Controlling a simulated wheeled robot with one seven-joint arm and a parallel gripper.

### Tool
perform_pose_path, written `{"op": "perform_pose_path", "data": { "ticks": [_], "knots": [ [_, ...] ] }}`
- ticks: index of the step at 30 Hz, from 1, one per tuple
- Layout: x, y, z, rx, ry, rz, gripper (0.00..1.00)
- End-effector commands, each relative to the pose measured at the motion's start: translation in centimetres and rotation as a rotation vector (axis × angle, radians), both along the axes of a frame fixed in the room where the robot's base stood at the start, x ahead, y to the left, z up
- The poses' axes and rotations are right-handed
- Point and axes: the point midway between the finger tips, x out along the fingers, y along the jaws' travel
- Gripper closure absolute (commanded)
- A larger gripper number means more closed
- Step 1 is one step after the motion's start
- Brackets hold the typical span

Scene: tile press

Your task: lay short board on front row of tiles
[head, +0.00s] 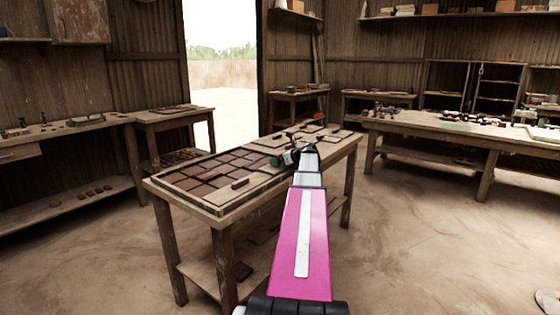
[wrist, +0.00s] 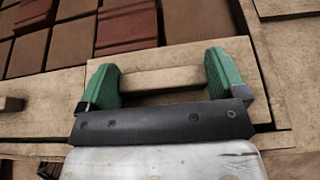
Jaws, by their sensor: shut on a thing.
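My gripper (wrist: 163,82) has its green fingers shut on a pale wooden bar (wrist: 160,78). The bar appears to be the grip of the short board (wrist: 185,54), a light wooden plank seen beneath and beyond the fingers. In the head view my gripper (head: 287,158) is over the middle of the near table, by the right end of the tiles; my arm hides much of the board there. Brown and reddish tiles (head: 208,175) lie in rows in a shallow tray (wrist: 60,86). Whether the board touches anything below is unclear.
Several flat wooden pieces (head: 312,128) lie at the table's right end. Benches (head: 460,130) line the walls, with open floor between.

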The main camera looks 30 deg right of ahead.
Motion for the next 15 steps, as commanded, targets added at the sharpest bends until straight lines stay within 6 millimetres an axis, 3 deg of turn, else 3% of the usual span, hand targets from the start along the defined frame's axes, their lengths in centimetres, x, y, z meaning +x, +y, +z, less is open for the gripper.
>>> {"op": "perform_pose_path", "data": {
  "ticks": [14, 15],
  "knots": [
    [0.0, 0.0, -0.86, -0.001, 0.0, 0.0, 0.38],
    [0.0, 0.0, -0.89, -0.001, 0.0, 0.0, 0.03]
  ]
}}
